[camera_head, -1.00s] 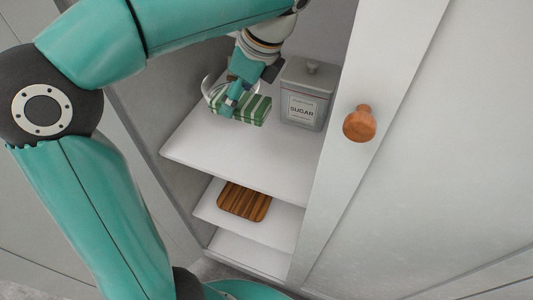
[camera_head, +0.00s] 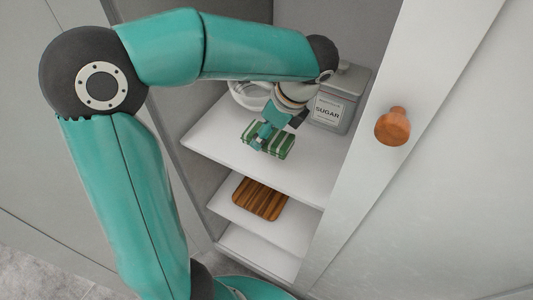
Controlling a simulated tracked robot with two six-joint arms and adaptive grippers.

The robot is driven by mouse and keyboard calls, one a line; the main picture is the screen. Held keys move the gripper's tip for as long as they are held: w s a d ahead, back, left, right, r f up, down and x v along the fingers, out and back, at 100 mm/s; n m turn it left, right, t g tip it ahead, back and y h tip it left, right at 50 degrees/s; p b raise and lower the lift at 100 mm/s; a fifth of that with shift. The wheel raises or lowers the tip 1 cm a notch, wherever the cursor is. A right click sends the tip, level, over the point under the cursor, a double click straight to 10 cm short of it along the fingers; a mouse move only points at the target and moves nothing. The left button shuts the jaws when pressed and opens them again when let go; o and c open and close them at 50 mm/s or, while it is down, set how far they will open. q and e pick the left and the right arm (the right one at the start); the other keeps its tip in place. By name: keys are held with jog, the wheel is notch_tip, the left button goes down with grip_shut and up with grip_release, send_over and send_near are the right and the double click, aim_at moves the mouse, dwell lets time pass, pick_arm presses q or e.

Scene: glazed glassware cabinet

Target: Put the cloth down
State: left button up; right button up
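The cloth (camera_head: 281,145) is a folded green bundle with white stripes. It is over the front part of the top white shelf (camera_head: 222,135) inside the open cabinet. My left gripper (camera_head: 261,138) reaches in from above and is shut on the cloth's left part, its fingers covering some of it. I cannot tell whether the cloth touches the shelf or hangs just above it. My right gripper is not in view.
A grey sugar tin (camera_head: 330,112) stands right of the cloth. A white round vessel (camera_head: 243,98), partly hidden by my arm, is behind. A striped wooden board (camera_head: 260,199) lies on the shelf below. A door with a wooden knob (camera_head: 392,127) is at right.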

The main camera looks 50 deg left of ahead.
aim_at(261, 160)
pick_arm(q)
jog(key=shift+f, duration=3.85)
jog(key=shift+f, duration=0.3)
jog(key=o, duration=1)
jog(key=shift+r, duration=0.1)
jog(key=v, duration=1.7)
jog(key=shift+w+d, duration=0.2)
jog(key=shift+w, duration=0.05)
